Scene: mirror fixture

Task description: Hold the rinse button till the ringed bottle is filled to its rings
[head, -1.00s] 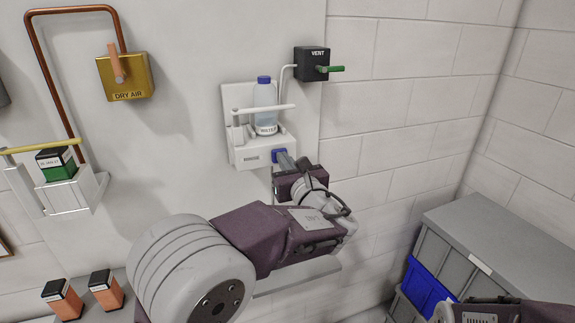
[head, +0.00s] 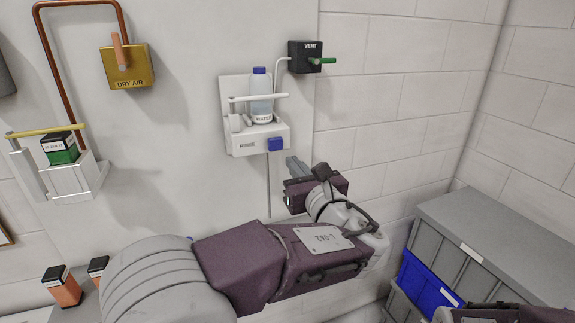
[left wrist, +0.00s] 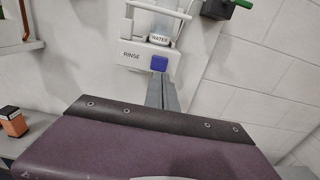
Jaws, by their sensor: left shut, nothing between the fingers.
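The rinse button is a blue square (head: 275,144) on the front of a white wall unit (head: 246,140); in the left wrist view the button (left wrist: 159,62) sits right of the word RINSE. A clear bottle with a blue cap (head: 261,92) stands upright in the unit behind a white bar, above a WATER label. Its rings and fill level are too small to tell. My left gripper (head: 291,162) is shut and empty, its tips below and right of the button and apart from it. In the left wrist view the fingertips (left wrist: 159,76) point just below it. My right gripper is out of view.
A black VENT box (head: 305,57) with a green handle is right of the unit. A yellow DRY AIR box (head: 127,67) and a white holder with a green-and-black block (head: 61,147) are at left. Grey and blue bins (head: 428,283) stand lower right.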

